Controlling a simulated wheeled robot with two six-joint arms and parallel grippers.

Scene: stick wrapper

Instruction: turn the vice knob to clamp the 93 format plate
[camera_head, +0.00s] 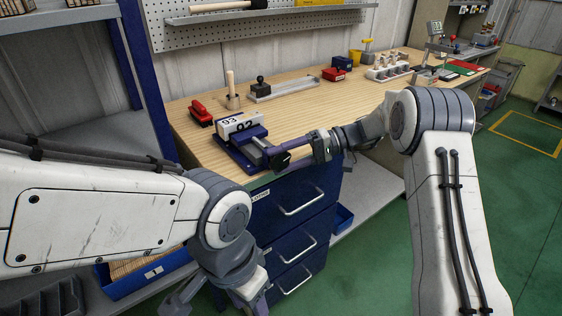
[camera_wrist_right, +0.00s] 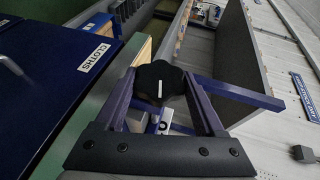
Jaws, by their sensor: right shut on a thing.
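The blue vice (camera_head: 246,152) stands at the front left edge of the wooden bench. A white plate marked 93 (camera_head: 229,121) sits at its jaws, beside white digits that look like 92; I cannot tell whether the jaws touch it. The black vice knob (camera_wrist_right: 160,82), with a white line mark, lies between the purple fingers of my right gripper (camera_wrist_right: 162,100). It also shows at the vice's near end in the head view (camera_head: 279,160). My right gripper is shut on the knob. My left gripper (camera_head: 215,297) is low at the bottom edge, partly cut off, away from the vice.
A red object (camera_head: 200,113), a wooden-handled tool in a stand (camera_head: 233,98) and a grey tray (camera_head: 283,90) stand behind the vice. Blue drawers (camera_head: 300,225) are below the bench front. A blue shelf post (camera_head: 143,75) rises at left.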

